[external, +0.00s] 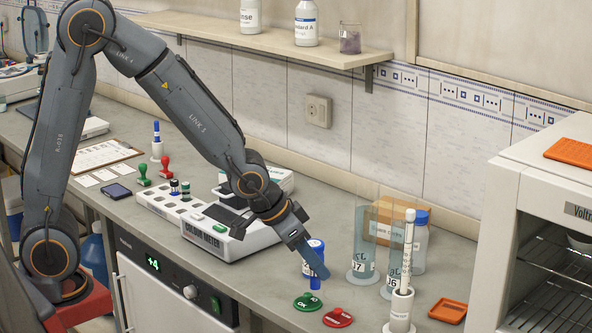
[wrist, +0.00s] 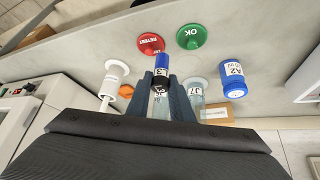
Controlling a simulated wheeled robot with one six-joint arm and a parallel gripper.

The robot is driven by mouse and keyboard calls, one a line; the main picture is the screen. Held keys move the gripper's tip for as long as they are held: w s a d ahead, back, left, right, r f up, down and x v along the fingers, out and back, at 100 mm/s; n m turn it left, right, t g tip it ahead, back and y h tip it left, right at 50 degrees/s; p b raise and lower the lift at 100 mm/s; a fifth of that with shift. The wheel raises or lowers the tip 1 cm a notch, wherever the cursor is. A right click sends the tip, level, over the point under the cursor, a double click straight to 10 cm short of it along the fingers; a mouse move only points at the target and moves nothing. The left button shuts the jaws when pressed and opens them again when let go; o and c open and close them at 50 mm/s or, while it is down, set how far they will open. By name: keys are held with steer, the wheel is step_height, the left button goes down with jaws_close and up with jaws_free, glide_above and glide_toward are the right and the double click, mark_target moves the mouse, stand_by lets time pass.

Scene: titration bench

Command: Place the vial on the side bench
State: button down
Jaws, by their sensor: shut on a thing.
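My gripper (external: 318,268) is shut on the vial (external: 314,284), above the grey bench near the green and red discs. In the wrist view the vial (wrist: 161,66) shows between the fingers of my gripper (wrist: 161,88), with a blue body, a label reading 3 and a dark cap. In the external view a finger hides much of it. The grey bench top (external: 250,285) runs under the arm. I cannot tell which surface is the side bench.
The blue A2 bottle (wrist: 232,72) stands close beside my gripper. A green OK disc (external: 307,302) and a red RETEST disc (external: 337,317) lie in front. Tall cylinders (external: 361,258), a white stand (external: 401,312) and an orange tray (external: 447,310) are to the right.

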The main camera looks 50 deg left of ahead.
steer(key=w+a+f+n+y+p, duration=0.1)
steer(key=w+a+n+y+p, duration=0.15)
steer(key=a+p, duration=1)
steer(key=w+d+r+m+h+p, duration=0.1)
steer(key=w+d+m, duration=0.1)
steer(key=w+d, duration=0.5)
steer(key=w+d+m+h+p, duration=0.1)
steer(key=w+d+h, duration=0.15)
steer(key=d, duration=0.75)
steer(key=shift+y, duration=0.4)
steer(key=f+b, duration=0.4)
steer(key=b, duration=0.1)
steer(key=f+b, duration=0.2)
steer(key=f, duration=0.1)
steer(key=shift+w+d+f+b, duration=0.1)
steer(key=shift+w+d+b, duration=0.1)
steer(key=shift+w+b, duration=0.2)
steer(key=shift+f, duration=0.15)
steer(key=c, duration=1.6)
jaws_free()
steer(key=shift+o, duration=0.2)
